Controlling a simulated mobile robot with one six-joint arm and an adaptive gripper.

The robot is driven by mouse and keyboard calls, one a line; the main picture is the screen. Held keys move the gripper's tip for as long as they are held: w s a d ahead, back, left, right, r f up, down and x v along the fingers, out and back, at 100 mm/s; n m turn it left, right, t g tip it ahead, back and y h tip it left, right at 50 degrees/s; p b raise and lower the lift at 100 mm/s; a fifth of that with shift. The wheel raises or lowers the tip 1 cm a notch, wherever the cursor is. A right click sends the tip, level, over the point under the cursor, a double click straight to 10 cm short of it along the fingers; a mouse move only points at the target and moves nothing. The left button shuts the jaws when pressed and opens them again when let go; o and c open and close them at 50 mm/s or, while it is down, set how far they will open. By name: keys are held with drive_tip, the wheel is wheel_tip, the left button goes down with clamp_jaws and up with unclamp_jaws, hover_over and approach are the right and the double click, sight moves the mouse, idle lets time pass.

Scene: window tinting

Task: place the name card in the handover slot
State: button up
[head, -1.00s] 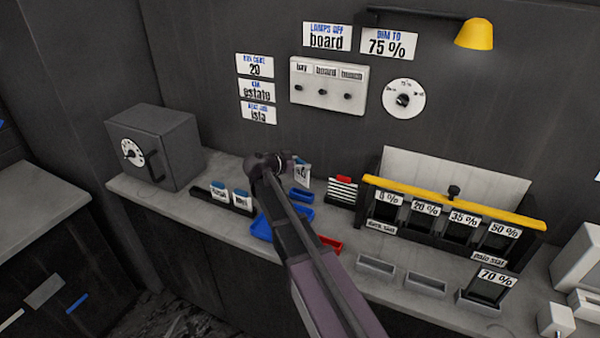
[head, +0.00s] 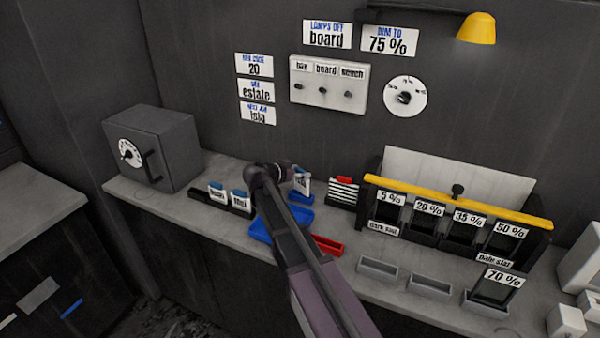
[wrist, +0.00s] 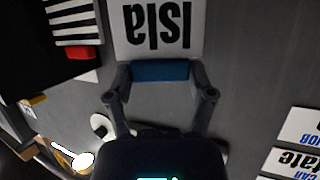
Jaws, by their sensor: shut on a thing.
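My gripper (wrist: 160,78) is shut on the blue top edge of the white name card (wrist: 158,30), which reads "Isla" upside down in the wrist view. In the head view the card (head: 302,183) hangs upright right at a small blue holder (head: 300,198) on the counter, which may be the handover slot. I cannot tell whether the card's lower edge is inside it. My arm hides most of the gripper there. Two other blue-topped cards (head: 216,194) (head: 240,201) stand in a black rack (head: 207,198) to the left.
A blue tray (head: 262,228) and a red tray (head: 328,245) lie on the counter near my arm. A striped black-and-white block with a red top (head: 343,192) stands close right of the card. The tint rack with a yellow bar (head: 450,200) is farther right, a grey safe (head: 165,150) left.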

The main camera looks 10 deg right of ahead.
drive_tip(key=shift+f+b, duration=0.35)
drive_tip(key=shift+f, duration=0.05)
drive_tip(key=o, duration=0.9)
drive_tip(key=shift+c, duration=0.2)
drive_tip(key=shift+r, duration=0.25)
drive_tip(key=shift+r+p, duration=0.4)
drive_tip(key=shift+p, duration=0.3)
drive_tip(key=p+v, duration=0.4)
drive_tip(key=v, duration=0.8)
